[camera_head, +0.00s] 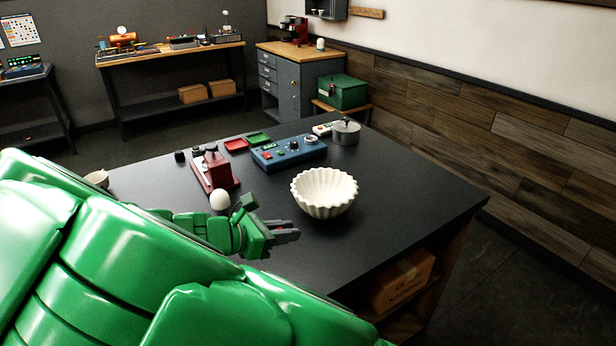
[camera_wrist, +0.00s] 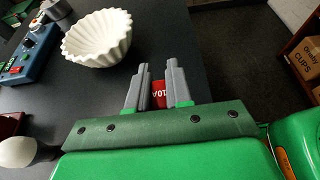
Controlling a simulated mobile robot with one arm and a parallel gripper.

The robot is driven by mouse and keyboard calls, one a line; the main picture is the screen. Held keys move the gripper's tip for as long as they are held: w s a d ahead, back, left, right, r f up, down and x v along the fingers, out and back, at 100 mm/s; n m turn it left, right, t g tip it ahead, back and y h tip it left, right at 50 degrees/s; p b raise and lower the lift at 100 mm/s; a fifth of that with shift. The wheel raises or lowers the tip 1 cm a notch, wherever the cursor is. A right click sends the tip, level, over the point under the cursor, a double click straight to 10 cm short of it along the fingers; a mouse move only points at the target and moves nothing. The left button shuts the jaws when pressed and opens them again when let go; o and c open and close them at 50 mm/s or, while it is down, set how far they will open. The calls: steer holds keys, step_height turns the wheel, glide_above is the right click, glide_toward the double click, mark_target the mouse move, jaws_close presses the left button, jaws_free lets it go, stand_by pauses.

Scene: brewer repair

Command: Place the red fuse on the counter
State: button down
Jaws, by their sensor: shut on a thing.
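My gripper (camera_head: 290,231) is low over the near part of the dark counter (camera_head: 410,205), left of and nearer than the white fluted bowl. In the wrist view the gripper (camera_wrist: 157,85) has its two grey fingers shut on the red fuse (camera_wrist: 158,94), which carries a "10A" mark. Only a small part of the fuse shows between the fingers. I cannot tell whether its underside touches the counter or hangs just above it.
The white fluted bowl (camera_head: 324,192) stands close by. The counter's right part is clear.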

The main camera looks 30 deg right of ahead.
steer(key=w+d+f, duration=0.1)
steer(key=w+f, duration=0.1)
steer(key=w, duration=0.2)
steer(key=w+d+f, duration=0.1)
steer(key=w+f, duration=0.2)
steer(key=w+d+f, duration=0.1)
steer(key=w+f, duration=0.2)
steer(key=w, duration=0.1)
steer(key=shift+w+d, duration=0.3)
steer(key=shift+d, duration=0.1)
steer(key=shift+w+d+f, duration=0.1)
steer(key=shift+w+f, duration=0.25)
steer(key=shift+f, duration=0.25)
steer(key=shift+w+d+f, duration=0.1)
steer(key=shift+w+f, duration=0.25)
steer(key=shift+f, duration=1.55)
steer(key=shift+f, duration=0.1)
steer(key=c, duration=1)
jaws_free()
steer(key=shift+c, duration=0.2)
